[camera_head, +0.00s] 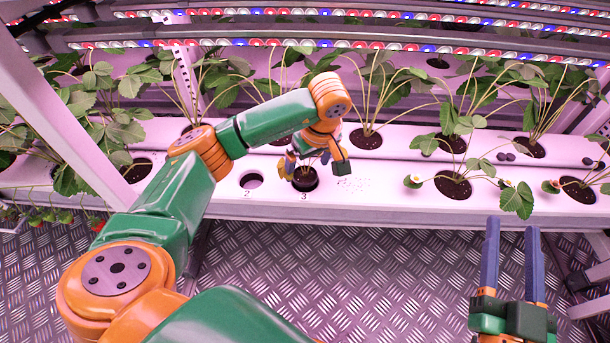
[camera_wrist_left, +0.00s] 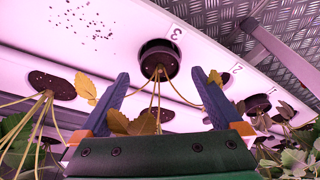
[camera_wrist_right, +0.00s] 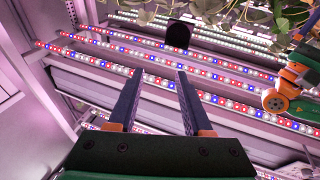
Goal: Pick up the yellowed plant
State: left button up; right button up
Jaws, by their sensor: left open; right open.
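The yellowed plant stands in a dark pot (camera_head: 305,180) at the hole marked 3, and its foliage is mostly hidden behind my left arm in the head view. In the left wrist view its yellow-brown leaves (camera_wrist_left: 145,122) and thin stems (camera_wrist_left: 157,90) rise from the pot (camera_wrist_left: 158,58). My left gripper (camera_head: 318,163) is over this plant. In the left wrist view the left gripper (camera_wrist_left: 158,78) is open, with a finger on either side of the stems. My right gripper (camera_head: 512,228) is open and empty in front of the rack, at the right.
Hole 2 (camera_head: 251,181) beside the plant is empty. Green strawberry plants (camera_head: 455,140) stand along the white trough (camera_head: 400,200) and behind it. Light strips (camera_head: 300,43) run across above. The metal floor (camera_head: 330,280) in front is clear. Dark bits lie right of the pot.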

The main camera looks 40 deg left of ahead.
aim_at(305, 175)
pick_arm(q)
jog(key=b+x, duration=0.1)
jog(key=x, duration=0.2)
jog(key=shift+f, duration=0.25)
jog(key=c, duration=1.4)
pick_arm(e)
jog(key=s+r+t+y, duration=0.1)
jog(key=s+r+t, duration=0.1)
jog(key=r, duration=0.2)
jog(key=s+r+n+t+y, duration=0.1)
jog(key=s+r+t+y, duration=0.1)
jog(key=r, duration=0.3)
jog(key=shift+s+a+t, duration=0.15)
jog(key=shift+s+t, duration=0.35)
jog(key=shift+t, duration=0.3)
pick_arm(q)
jog(key=shift+c, duration=0.2)
